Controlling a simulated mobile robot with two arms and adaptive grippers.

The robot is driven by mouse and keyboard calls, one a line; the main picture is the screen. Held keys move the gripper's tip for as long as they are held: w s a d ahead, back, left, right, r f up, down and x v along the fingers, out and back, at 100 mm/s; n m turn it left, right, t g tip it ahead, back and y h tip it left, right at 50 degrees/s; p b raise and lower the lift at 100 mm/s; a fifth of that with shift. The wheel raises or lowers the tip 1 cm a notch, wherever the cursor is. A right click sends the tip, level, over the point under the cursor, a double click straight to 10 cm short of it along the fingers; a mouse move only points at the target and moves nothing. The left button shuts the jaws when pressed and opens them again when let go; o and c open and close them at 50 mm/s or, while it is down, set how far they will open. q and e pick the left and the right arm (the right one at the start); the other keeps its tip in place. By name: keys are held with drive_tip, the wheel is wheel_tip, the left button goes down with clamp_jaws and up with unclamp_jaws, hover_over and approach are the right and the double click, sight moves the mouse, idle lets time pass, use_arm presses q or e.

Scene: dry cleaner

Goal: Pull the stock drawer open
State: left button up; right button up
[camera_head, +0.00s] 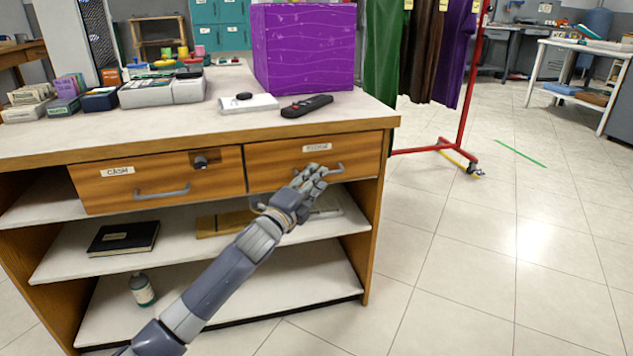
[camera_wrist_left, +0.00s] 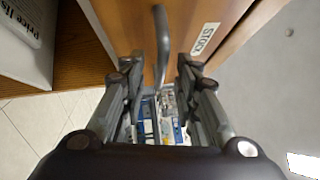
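The stock drawer (camera_head: 265,165) is the right-hand wooden drawer under the counter. Its label is small in the head view and partly readable in the left wrist view (camera_wrist_left: 205,38). In the head view its front looks about flush with the counter. Its grey bar handle (camera_head: 338,171) is partly hidden behind my left gripper (camera_head: 313,174). In the left wrist view the handle (camera_wrist_left: 161,40) lies between the spread fingers of the gripper (camera_wrist_left: 159,65), with gaps showing on both sides; contact cannot be told. My right gripper is out of view.
The cash drawer (camera_head: 150,188), with a lock and handle, is to the left. Shelves below hold a black book (camera_head: 124,238) and a bottle (camera_head: 142,289).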

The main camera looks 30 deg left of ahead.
use_arm(q)
drive_tip(key=shift+w+r, duration=0.1)
drive_tip(key=shift+w, duration=0.6)
clamp_jaws()
drive_tip(key=shift+d, duration=0.1)
